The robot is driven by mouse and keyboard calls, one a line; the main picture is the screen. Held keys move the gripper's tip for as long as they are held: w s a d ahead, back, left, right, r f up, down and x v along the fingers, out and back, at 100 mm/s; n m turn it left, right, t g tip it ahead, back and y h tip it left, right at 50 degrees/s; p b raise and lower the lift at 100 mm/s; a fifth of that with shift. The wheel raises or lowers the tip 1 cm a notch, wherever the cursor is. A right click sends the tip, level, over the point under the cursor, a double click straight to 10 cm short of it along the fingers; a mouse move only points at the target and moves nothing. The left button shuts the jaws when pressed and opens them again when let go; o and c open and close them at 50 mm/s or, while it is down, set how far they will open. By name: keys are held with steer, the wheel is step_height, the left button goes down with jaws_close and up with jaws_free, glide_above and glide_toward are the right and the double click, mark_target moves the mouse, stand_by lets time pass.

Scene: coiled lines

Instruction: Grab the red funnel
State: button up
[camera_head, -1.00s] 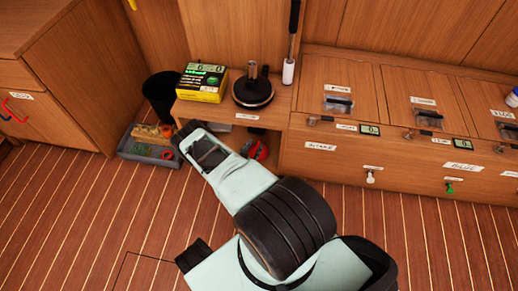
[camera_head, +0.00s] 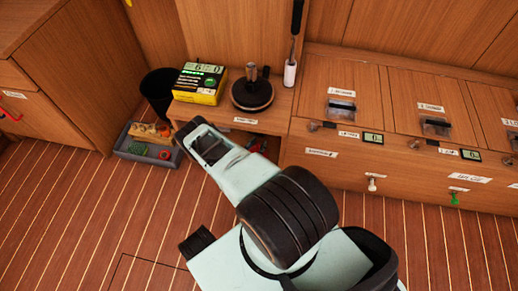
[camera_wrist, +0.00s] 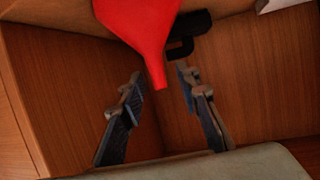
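The red funnel (camera_wrist: 145,25) is at the top centre of the wrist view, its narrow spout pointing down the picture. Its wide end is cut off by the top edge. My gripper (camera_wrist: 160,77) is open, with one finger on each side of the spout's end. A gap shows between each finger and the spout, and I cannot tell how far they are apart in depth. A black bracket-like thing (camera_wrist: 187,38) is just right of the funnel. In the head view my arm hides my gripper, and only small bits of red show beside it in the low shelf opening.
Wooden walls of a compartment (camera_wrist: 260,85) close around my gripper. On the shelf top above stand a yellow-black box (camera_head: 199,83) and a dark round stand (camera_head: 252,93). A grey tray (camera_head: 128,148) and black bin (camera_head: 158,92) are at left. The striped floor is clear.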

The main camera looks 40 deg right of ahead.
steer(key=shift+d+f, duration=0.1)
steer(key=shift+d, duration=0.05)
jaws_close()
stand_by(0.4)
